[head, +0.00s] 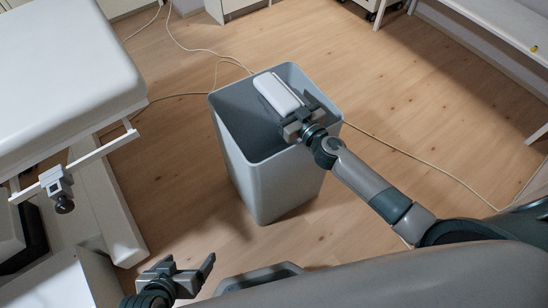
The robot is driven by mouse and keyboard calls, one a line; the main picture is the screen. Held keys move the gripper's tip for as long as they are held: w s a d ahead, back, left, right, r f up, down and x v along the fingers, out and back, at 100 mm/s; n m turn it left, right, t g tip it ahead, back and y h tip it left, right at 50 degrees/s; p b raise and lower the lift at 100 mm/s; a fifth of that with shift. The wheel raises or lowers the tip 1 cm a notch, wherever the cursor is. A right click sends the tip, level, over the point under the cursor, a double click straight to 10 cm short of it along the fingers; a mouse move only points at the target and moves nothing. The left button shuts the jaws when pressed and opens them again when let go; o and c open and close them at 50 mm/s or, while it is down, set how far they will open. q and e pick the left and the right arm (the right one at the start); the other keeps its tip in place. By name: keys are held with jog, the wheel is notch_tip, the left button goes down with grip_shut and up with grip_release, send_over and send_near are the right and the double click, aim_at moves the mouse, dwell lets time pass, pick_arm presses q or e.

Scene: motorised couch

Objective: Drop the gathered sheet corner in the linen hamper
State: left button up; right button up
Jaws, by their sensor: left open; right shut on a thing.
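The linen hamper (270,190) is a tall, open-topped grey bin standing on the floor in the middle of the head view. My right gripper (288,110) is over the hamper's open top and is shut on a white folded bundle, the gathered sheet corner (277,93). The bundle is at the height of the rim or a little above it; I cannot tell exactly. My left gripper (192,270) is low at the bottom of the view, open and empty, apart from the hamper. The hamper's bottom is hidden.
A white padded couch (60,70) with a rail (85,160) stands at the left. Thin cables (200,48) run across the wooden floor behind the hamper. A white table (500,25) is at the upper right. Floor right of the hamper is mostly clear.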

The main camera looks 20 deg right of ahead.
jog(key=o, duration=1.2)
jog(key=shift+o, duration=0.2)
jog(key=shift+s, duration=0.1)
pick_arm(q)
jog(key=shift+w+d+r+b, duration=0.1)
jog(key=shift+d+b, duration=0.3)
jog(key=shift+d, duration=0.2)
pick_arm(e)
jog(key=v, duration=1.7)
jog(key=shift+s, duration=0.15)
pick_arm(q)
jog(key=shift+w+a+r, duration=0.1)
jog(key=shift+w, duration=0.15)
jog(key=shift+a, duration=0.1)
